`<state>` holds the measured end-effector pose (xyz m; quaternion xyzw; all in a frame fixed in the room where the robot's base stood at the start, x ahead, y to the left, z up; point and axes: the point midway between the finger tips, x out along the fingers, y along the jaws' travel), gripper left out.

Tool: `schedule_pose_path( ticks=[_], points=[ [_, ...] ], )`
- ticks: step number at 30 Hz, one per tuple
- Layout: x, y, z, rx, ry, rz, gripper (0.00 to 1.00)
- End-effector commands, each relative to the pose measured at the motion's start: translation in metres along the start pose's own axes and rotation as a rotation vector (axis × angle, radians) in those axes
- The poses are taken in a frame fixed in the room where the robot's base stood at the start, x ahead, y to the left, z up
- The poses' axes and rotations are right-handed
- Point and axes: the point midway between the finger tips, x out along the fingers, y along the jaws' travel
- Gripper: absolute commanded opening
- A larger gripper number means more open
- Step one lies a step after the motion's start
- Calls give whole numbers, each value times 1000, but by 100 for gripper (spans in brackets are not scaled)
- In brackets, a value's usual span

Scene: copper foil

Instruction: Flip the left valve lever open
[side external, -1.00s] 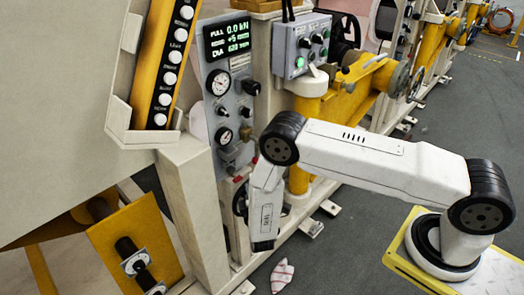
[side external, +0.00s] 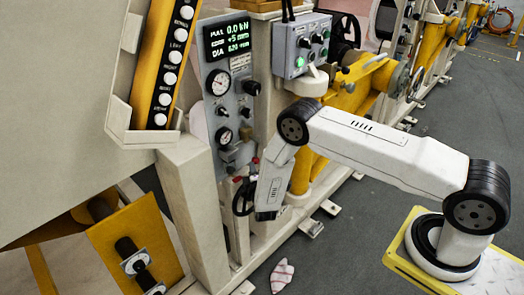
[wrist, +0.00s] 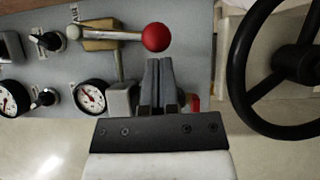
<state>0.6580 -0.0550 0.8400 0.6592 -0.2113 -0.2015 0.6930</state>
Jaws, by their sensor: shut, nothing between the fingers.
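In the wrist view a valve lever (wrist: 118,35) on the grey panel runs from a brass-coloured body to a red ball (wrist: 156,37) at its right end. A second red piece (wrist: 195,103) shows lower down; what joins it is hidden behind my gripper. I cannot tell for sure which lever is the left one. My gripper (wrist: 158,62) is shut and empty, its tips just below the red ball in the picture; whether they touch it is unclear. In the side view the gripper's fingers are hidden by my arm, near the lower panel.
A black handwheel (wrist: 235,75) stands close to the right of my gripper in the wrist view. Gauges (wrist: 90,95) and black knobs (wrist: 46,41) lie to the left. In the side view a control box (side external: 302,45) is above my arm, and a cloth (side external: 282,275) lies on the floor.

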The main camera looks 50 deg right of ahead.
Motion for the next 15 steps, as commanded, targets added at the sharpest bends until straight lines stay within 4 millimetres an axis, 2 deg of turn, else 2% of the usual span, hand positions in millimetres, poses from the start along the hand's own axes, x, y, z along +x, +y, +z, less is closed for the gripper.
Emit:
schedule_pose_path(
  ticks=[7, 15],
  points=[
    [1, -1, 1, 0, -1, 0, 0],
    [8, -8, 12, -1, -1, 1, 0]
  ],
)
